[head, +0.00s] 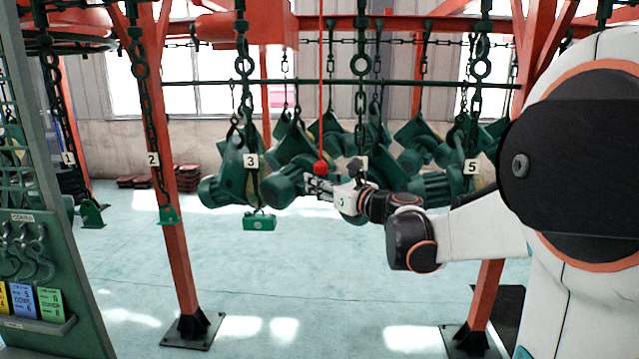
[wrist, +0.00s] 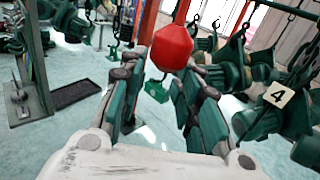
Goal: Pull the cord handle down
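The cord handle (head: 320,168) is a red faceted knob at the lower end of a red cord that hangs straight down from above. It also shows large in the wrist view (wrist: 172,48), at upper centre. My gripper (head: 316,185) is at the handle in the head view, reaching in from the right. In the wrist view my gripper (wrist: 162,84) has its two green-padded fingers spread apart. The handle appears between and just above the fingertips, with gaps at its sides. I cannot tell whether it touches a finger.
Green hoist parts (head: 235,180) hang on chains behind the handle, with number tags such as 3 and 5. A small green block (head: 259,221) hangs below tag 3. Red posts (head: 180,250) stand at left and right. A green tool board (head: 60,220) is at far left. The floor is open.

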